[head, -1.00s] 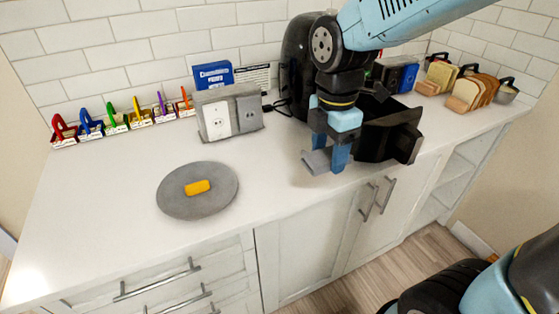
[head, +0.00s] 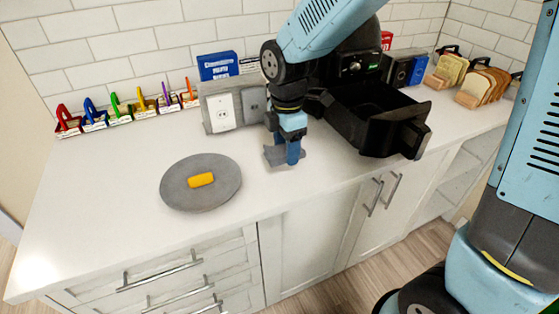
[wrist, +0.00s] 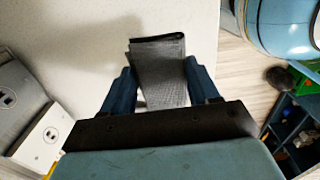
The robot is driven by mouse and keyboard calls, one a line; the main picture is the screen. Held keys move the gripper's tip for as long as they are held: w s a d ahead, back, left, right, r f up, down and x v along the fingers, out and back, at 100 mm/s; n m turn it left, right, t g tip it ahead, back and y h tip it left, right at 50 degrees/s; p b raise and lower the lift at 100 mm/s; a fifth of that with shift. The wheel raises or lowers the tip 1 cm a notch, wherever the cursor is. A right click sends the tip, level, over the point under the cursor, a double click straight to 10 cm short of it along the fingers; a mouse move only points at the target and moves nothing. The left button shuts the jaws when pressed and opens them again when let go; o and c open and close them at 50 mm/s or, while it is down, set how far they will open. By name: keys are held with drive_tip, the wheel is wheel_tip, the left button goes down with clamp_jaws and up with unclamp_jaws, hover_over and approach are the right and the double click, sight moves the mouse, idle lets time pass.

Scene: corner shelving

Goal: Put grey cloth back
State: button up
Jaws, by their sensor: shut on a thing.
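My gripper (head: 289,160) is shut on a grey cloth (wrist: 162,75). In the wrist view the folded cloth with a dark edge lies between the two blue fingers. In the head view the cloth (head: 272,155) shows as a small grey piece at the fingertips, low over the white counter, between the grey plate and the black drawer. I cannot tell whether it touches the counter.
A round grey plate (head: 180,198) with a yellow block (head: 201,180) lies left of my gripper. An open black appliance drawer (head: 392,125) juts out to the right. A grey and white outlet box (head: 222,112) stands behind. The counter's left part (head: 95,205) is clear.

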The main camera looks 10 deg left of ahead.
sight(279, 170)
drive_tip(key=shift+w+a+f, duration=0.3)
drive_tip(key=shift+a+f, duration=0.2)
drive_tip(key=shift+f, duration=0.15)
drive_tip(key=shift+w+a+f, duration=0.25)
drive_tip(key=shift+a+f, duration=0.2)
drive_tip(key=shift+f, duration=0.2)
wheel_tip(279, 170, down, 3)
drive_tip(key=shift+w+a+f, duration=0.1)
drive_tip(key=shift+f, duration=0.1)
drive_tip(key=shift+f, duration=0.2)
